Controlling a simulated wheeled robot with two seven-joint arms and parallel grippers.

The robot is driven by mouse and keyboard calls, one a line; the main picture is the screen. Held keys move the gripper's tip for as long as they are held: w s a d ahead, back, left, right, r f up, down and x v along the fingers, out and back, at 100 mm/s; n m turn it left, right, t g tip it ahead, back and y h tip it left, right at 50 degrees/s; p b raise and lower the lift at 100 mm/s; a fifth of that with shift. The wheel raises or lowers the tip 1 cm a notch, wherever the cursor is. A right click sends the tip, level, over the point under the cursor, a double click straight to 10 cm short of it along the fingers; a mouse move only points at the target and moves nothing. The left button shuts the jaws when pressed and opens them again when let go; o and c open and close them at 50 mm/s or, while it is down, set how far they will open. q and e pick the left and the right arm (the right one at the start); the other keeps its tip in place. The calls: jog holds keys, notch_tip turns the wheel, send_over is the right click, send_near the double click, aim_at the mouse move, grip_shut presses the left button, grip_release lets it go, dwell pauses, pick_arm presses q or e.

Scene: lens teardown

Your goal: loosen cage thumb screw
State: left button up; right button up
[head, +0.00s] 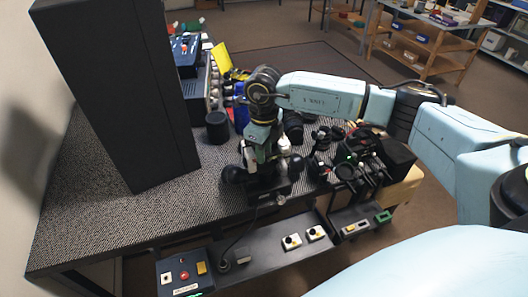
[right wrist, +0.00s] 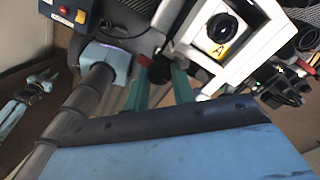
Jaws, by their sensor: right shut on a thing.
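My right gripper (head: 262,158) reaches down from above to a dark device at the table's front edge. In the right wrist view its two green fingers (right wrist: 160,82) are shut on a small dark knob (right wrist: 160,68), which looks like the thumb screw. The fingers hide part of it. In the head view the arm mostly covers this block.
A tall black cabinet (head: 110,90) stands at the table's left. A black cylinder (head: 217,127) stands behind the gripper. Dark equipment (head: 350,165) crowds the right. A control box (head: 184,275) with a red button sits on a lower shelf. The speckled tabletop (head: 110,205) is clear at front left.

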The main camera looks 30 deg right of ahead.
jog(key=shift+r+n, duration=0.1)
jog(key=shift+n, duration=0.2)
jog(key=o, duration=1)
notch_tip(320, 180, up, 13)
jog(key=b, duration=0.1)
jog(key=shift+r, duration=0.15)
jog(key=shift+a, duration=0.1)
